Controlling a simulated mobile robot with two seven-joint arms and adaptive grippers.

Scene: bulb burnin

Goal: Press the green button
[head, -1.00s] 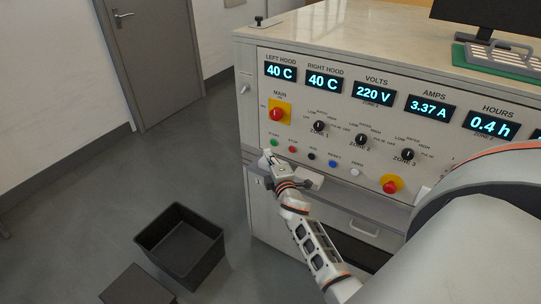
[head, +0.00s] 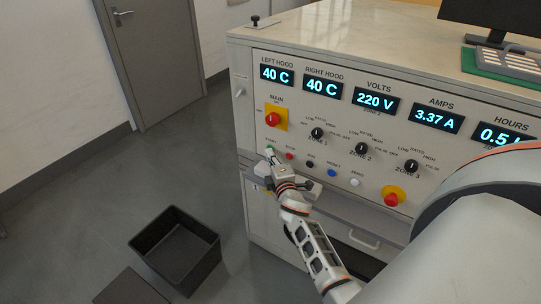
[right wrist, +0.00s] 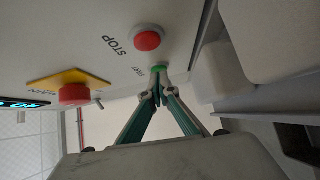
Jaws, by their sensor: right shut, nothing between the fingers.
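The small green button (head: 270,147) sits at the left end of the button row on the cabinet's front panel. In the right wrist view the green button (right wrist: 158,69), labelled START, lies just beyond my fingertips. My right gripper (head: 270,155) is shut and empty, its tips at the green button. The right gripper (right wrist: 158,92) also shows in the wrist view, fingers together and pointing at the button. The tips overlap the button's edge in the picture; I cannot tell whether they press it. My left gripper is not in view.
A red STOP button (right wrist: 147,41) is close beside the green one. The red main switch (head: 272,119) on a yellow plate is above. Black, blue and white buttons (head: 355,182) continue rightward. A drawer handle (head: 364,239) is below. A black bin (head: 176,247) stands on the floor.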

